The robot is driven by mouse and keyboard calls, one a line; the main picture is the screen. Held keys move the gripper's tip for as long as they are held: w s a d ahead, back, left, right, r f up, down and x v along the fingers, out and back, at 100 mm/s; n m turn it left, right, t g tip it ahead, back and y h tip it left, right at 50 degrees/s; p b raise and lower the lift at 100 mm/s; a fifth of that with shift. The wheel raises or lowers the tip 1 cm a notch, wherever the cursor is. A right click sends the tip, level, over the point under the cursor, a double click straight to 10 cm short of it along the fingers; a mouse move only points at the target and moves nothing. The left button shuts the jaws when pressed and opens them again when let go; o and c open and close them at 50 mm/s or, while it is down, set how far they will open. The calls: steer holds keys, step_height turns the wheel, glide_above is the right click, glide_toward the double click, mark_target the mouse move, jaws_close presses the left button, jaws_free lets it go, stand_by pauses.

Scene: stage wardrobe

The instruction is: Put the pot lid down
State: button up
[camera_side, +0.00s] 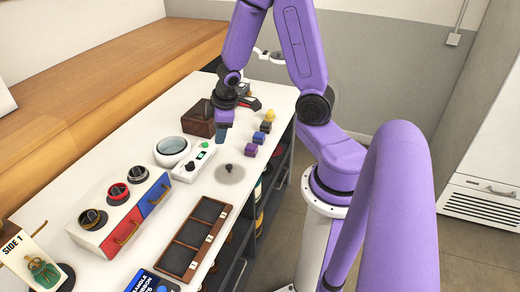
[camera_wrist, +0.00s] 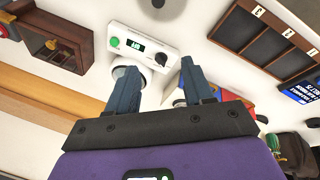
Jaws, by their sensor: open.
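The pot lid (camera_side: 229,173) looks like a pale, see-through disc with a dark knob. It lies on the white tabletop, to the right of a white control box with a green button. Part of it shows at the top edge of the wrist view (camera_wrist: 160,7), where it is cut off. My gripper (camera_side: 222,132) is above the table behind the lid in the side view, apart from it. In the wrist view my gripper (camera_wrist: 157,80) has its two fingers spread, with nothing held between them.
A brown wooden box (camera_side: 198,119) and several small coloured blocks (camera_side: 259,138) are farther back. A compartment tray (camera_side: 190,240) and a red-and-blue drawer unit (camera_side: 122,215) stand nearer.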

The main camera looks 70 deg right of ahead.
steer(key=s+a+r+n, duration=0.1)
steer(key=s+a+r, duration=0.1)
steer(key=a+r, duration=0.35)
steer(key=s+a+r+n+g, duration=0.1)
steer(key=s+a+r+n, duration=0.1)
steer(key=s+a, duration=0.3)
steer(key=s+a+r+n+g+y, duration=0.1)
steer(key=s+a, duration=0.5)
steer(key=s, duration=0.6)
step_height(320, 180, up, 2)
steer(key=shift+s+a+n+g+y, duration=0.15)
steer(key=shift+s+n+g+y, duration=0.3)
steer(key=shift+n, duration=0.45)
